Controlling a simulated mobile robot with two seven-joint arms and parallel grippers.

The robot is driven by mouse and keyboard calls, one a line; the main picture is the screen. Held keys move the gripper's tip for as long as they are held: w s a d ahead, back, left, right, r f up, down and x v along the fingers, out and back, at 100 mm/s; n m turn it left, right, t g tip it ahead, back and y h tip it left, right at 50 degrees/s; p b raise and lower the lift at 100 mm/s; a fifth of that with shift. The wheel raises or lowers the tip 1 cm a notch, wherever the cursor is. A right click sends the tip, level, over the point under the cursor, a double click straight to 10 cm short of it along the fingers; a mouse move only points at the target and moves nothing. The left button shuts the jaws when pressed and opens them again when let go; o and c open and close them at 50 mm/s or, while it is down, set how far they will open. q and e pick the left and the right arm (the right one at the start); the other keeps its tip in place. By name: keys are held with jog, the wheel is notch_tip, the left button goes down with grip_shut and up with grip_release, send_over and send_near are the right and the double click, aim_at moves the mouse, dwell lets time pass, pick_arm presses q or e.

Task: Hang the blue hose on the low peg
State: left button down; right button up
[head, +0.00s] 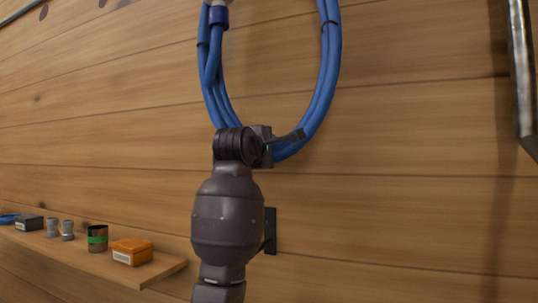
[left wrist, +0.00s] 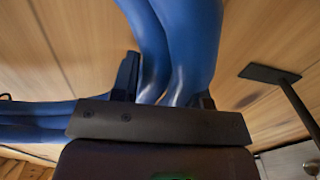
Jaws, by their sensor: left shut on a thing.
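The blue hose (head: 328,70) is a coil of several loops bound with dark ties, in the upper middle of the head view. Its top runs out of the picture. My left gripper (head: 285,142) is shut on the bottom of the coil. In the left wrist view the hose (left wrist: 190,40) passes between the fingers of my left gripper (left wrist: 165,95). A dark peg with a flat plate (head: 270,228) is on the wall below the gripper, partly hidden by my arm. It looks like the peg (left wrist: 270,74) at the right of the left wrist view. My right gripper is not in view.
A wooden shelf (head: 165,268) at lower left bears an orange box (head: 132,251), a can with a green band (head: 97,238), grey fittings (head: 67,230) and a dark box (head: 29,223). A metal pipe (head: 521,70) stands at the right edge. The plank wall between is bare.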

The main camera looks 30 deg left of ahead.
pick_arm(q)
jog(key=shift+s+r, duration=0.1)
jog(key=shift+r, duration=0.1)
jog(key=shift+s+d+b, duration=0.1)
jog(key=shift+s+b, duration=0.65)
jog(key=shift+s, duration=0.7)
jog(key=s+d+b, duration=0.1)
jog(key=s, duration=1.6)
dwell(1.3)
dwell(0.3)
